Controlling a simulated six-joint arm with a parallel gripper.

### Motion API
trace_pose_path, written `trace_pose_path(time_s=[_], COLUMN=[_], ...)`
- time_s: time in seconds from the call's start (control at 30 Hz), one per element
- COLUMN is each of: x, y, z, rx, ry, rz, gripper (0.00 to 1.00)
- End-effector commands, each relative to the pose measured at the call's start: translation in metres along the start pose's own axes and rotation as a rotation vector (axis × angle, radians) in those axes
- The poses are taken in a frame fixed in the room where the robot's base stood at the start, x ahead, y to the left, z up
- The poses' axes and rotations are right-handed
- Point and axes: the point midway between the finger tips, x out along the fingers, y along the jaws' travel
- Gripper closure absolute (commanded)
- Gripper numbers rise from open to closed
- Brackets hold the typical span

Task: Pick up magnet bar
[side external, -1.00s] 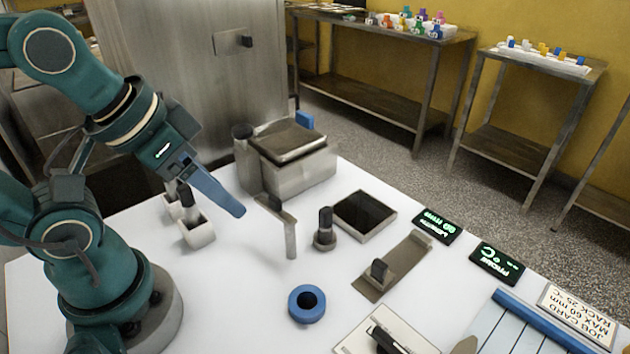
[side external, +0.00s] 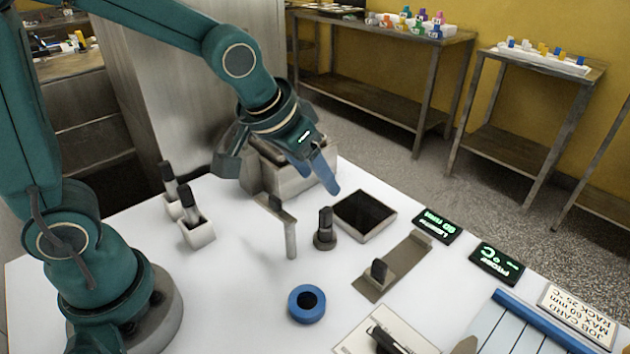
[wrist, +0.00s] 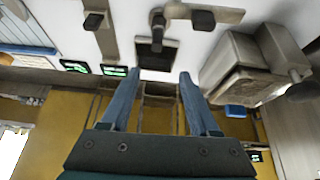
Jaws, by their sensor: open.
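No part is labelled as the magnet bar, so I cannot tell for certain which one it is. A flat metal plate with an upright black grip (side external: 408,262) lies on the white table. A black-handled metal piece (side external: 325,232) stands left of it; it also shows in the wrist view (wrist: 157,30). A metal bar raised on a post (side external: 290,236) stands further left. My gripper (side external: 318,186) is open and empty, above the table near the dark square tray. Its two blue fingers are spread apart in the wrist view (wrist: 159,73).
The dark square tray (side external: 391,216) lies right of the black-handled piece. A metal box (side external: 290,186) stands behind, partly hidden by my arm. Black-handled tools stand in white holders (side external: 199,234) at left. A blue ring (side external: 306,318) lies in front. Displays (side external: 497,262) line the right edge.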

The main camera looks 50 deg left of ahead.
Motion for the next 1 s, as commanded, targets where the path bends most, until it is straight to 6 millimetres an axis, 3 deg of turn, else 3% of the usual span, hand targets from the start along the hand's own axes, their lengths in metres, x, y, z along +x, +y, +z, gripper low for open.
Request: trace_pose_path(time_s=[0.1, 0.7, 1.0], x=[0.021, 0.074, 0.082], y=[0.005, 0.007, 0.007], z=[0.009, 0.024, 0.024], rx=[0.022, 0.035, 0.035], ry=[-0.062, -0.109, -0.106], rz=[-0.002, -0.004, -0.003], gripper=[0.38, 0.38, 0.38])
